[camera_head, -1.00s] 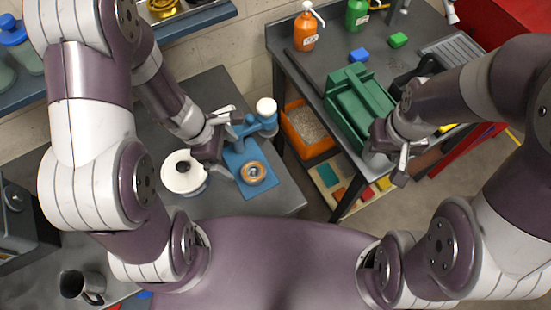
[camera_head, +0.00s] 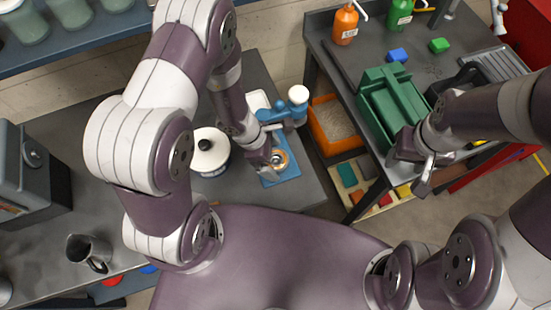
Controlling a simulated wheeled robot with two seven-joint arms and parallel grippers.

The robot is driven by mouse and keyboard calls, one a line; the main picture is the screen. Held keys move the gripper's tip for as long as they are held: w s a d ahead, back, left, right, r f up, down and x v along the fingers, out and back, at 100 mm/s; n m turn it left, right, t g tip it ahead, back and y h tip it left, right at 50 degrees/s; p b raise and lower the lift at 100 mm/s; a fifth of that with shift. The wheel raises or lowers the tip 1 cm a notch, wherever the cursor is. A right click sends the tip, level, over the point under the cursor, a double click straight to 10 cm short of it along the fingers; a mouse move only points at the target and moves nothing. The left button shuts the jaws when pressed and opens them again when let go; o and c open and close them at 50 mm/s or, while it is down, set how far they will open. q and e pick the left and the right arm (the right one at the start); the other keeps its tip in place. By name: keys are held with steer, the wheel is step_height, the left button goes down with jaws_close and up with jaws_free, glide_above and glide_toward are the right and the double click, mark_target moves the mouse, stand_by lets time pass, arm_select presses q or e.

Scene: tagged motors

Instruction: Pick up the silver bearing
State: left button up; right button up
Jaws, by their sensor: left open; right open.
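The silver bearing (camera_head: 282,161), a small ring with a brownish centre, lies on a blue mat (camera_head: 290,177) on the left grey table. My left gripper (camera_head: 275,163) is open, pointing down right at the bearing and covering its left part. I cannot tell whether its fingers touch the ring. My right gripper (camera_head: 426,178) is open and empty, beside the front of the green crate on the right table.
A blue device with a white knob (camera_head: 298,95) stands just behind the mat. A green crate (camera_head: 392,108) and an orange bin (camera_head: 334,124) are to the right. A metal mug (camera_head: 88,252) stands front left.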

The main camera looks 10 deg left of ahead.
arm_select(q)
steer(key=shift+d, duration=0.15)
steer(key=c, duration=1.4)
steer(key=shift+o, duration=0.2)
steer(key=shift+r, duration=0.15)
